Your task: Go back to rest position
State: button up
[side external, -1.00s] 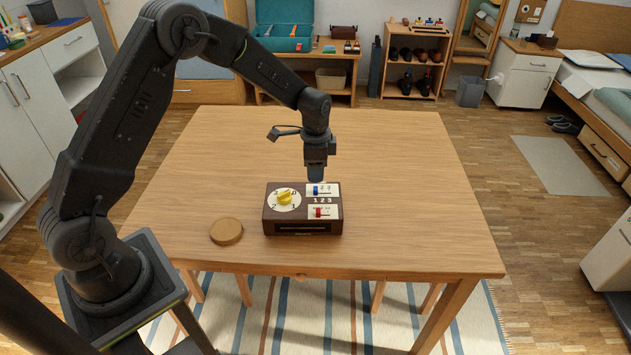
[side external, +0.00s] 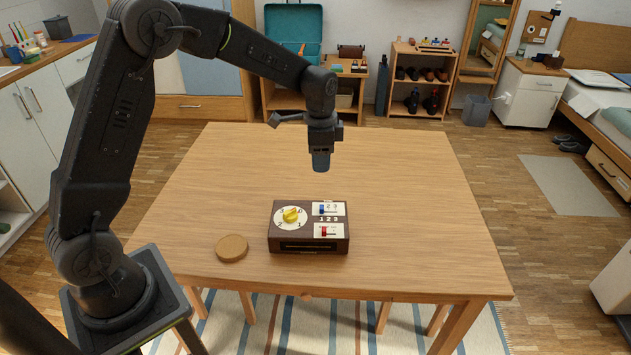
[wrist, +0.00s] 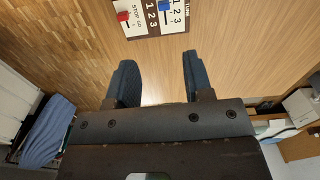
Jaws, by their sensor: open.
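My gripper (side external: 321,166) is in the air above the table, above and behind the brown box. In the wrist view my gripper (wrist: 160,82) shows two dark fingers spread apart with nothing between them. The brown box (side external: 309,246) stands on the table (side external: 400,200) near its front edge. On its top are a white dial with a yellow knob (side external: 291,215), a blue slider (side external: 323,209) and a red slider (side external: 324,231). The wrist view shows the red slider (wrist: 123,16) and the blue slider (wrist: 165,6), with part of the box cut off.
A round tan disc (side external: 232,248) lies on the table left of the box. The rest of the tabletop is clear. Behind the table stand a desk with a teal case (side external: 292,35) and a shoe shelf (side external: 418,80).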

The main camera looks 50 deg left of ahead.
jog(key=s+d+r+n+t, duration=0.2)
jog(key=s+d+r+n, duration=0.1)
jog(key=s+r, duration=0.5)
jog(key=s+d+r+n+t, duration=0.2)
jog(key=s+r, duration=0.4)
jog(key=s, duration=0.4)
jog(key=s+d+n+t, duration=0.1)
jog(key=s+n, duration=0.1)
jog(key=s, duration=0.7)
jog(key=shift+d+f+n, duration=0.2)
jog(key=shift+f+n, duration=0.1)
jog(key=shift+n, duration=0.1)
jog(key=shift+w, duration=0.1)
dwell(1.0)
